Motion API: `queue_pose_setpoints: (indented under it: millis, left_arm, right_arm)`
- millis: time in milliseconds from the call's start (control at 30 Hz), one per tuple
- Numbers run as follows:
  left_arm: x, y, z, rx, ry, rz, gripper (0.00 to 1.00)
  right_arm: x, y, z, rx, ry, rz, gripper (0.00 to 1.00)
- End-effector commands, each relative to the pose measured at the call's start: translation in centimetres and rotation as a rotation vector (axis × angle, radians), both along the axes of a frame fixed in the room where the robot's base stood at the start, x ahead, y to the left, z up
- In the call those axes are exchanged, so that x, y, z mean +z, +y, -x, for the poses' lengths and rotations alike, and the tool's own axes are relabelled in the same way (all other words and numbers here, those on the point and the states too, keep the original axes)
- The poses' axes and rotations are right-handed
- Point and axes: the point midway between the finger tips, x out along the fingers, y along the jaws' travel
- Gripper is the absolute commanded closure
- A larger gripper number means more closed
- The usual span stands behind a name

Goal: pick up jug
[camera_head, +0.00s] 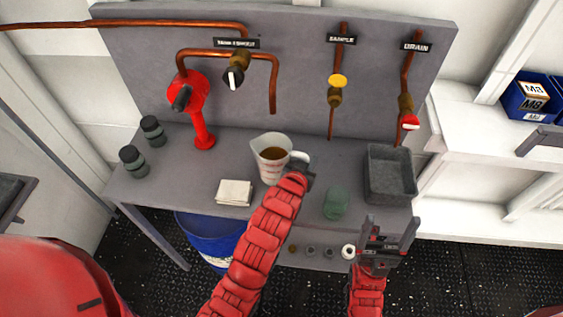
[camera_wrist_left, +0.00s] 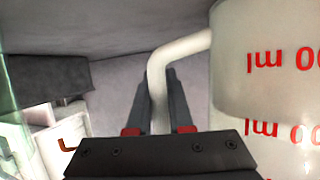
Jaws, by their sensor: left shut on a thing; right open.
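The jug (camera_head: 269,158) is a white translucent measuring jug with red markings and brown liquid inside. It stands upright on the grey bench, or very close above it; I cannot tell which. My left gripper (camera_head: 302,168) is at the jug's right side, at its handle. In the left wrist view the left gripper (camera_wrist_left: 158,105) is shut on the white handle (camera_wrist_left: 160,62), with the jug's wall (camera_wrist_left: 268,70) at the right. My right gripper (camera_head: 385,236) is open and empty in front of the bench's right end, away from the jug.
A white folded cloth (camera_head: 234,192) lies left of the jug. A green jar (camera_head: 336,203) and a grey tray (camera_head: 390,196) are to its right. A blue bin (camera_head: 210,232) is below.

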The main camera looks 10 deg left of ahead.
Motion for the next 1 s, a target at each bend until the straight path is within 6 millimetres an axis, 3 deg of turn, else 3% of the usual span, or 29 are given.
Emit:
queue_pose_setpoints:
  millis: [467, 900, 1000]
  left_arm:
    - [0.4, 0.0, 0.0, 0.001, -0.003, 0.0, 1.0]
    - [3.6, 0.0, 0.0, 0.0, -0.006, 0.003, 1.0]
    - [3.6, 0.8, 0.9, 0.001, -0.004, 0.002, 1.0]
  right_arm:
    - [-0.2, 0.0, 0.0, 0.0, 0.0, 0.0, 0.16]
    - [-1.7, 0.0, 0.0, 0.0, 0.0, 0.0, 0.16]
    - [-1.9, 0.0, 0.0, 0.0, 0.0, 0.0, 0.16]
